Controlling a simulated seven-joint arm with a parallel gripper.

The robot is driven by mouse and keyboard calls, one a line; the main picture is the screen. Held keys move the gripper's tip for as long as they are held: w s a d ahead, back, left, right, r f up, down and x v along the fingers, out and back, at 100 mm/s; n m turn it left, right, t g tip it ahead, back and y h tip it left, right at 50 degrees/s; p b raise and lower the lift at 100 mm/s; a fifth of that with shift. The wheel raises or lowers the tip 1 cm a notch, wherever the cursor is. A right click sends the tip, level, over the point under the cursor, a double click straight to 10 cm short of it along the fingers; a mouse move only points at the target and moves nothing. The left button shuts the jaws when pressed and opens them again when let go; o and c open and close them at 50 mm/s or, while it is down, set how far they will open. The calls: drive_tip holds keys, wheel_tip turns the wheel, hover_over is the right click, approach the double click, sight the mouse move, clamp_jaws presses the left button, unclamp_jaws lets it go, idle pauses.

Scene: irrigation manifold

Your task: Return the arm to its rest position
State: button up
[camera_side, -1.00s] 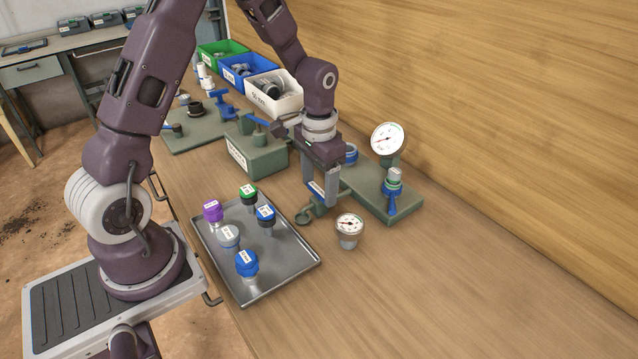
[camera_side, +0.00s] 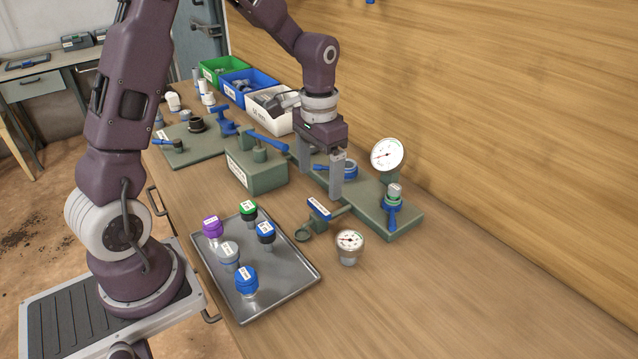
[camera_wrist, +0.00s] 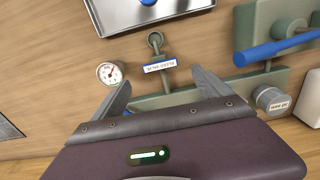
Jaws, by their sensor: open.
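My gripper (camera_side: 320,183) is open and empty, pointing down above the bench near the green manifold base (camera_side: 375,215). Its two fingers also show in the wrist view (camera_wrist: 160,80), spread apart with nothing between them. A green ring-ended piece with a blue-edged label (camera_side: 319,207) lies just below and in front of the fingers, apart from them. It also shows in the wrist view (camera_wrist: 160,64), beyond the fingertips. My arm is still bent forward over the bench.
A small gauge (camera_side: 349,243) stands right of the labelled piece. A metal tray (camera_side: 284,288) holds several capped fittings. A green block with a blue lever (camera_side: 254,170) stands left of my gripper, bins (camera_side: 270,118) behind. A large gauge (camera_side: 388,155) rises at right. The front-right bench is clear.

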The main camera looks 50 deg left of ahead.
drive_tip(key=s+d+r+t, duration=0.3)
drive_tip(key=s+d+r, duration=0.2)
drive_tip(key=s+r, duration=0.6)
drive_tip(key=s+d+r+t, duration=0.2)
drive_tip(key=s+d+r, duration=0.1)
drive_tip(key=s, duration=0.7)
drive_tip(key=shift+s+t, duration=0.2)
drive_tip(key=shift+t, duration=0.1)
drive_tip(key=shift+d, duration=0.1)
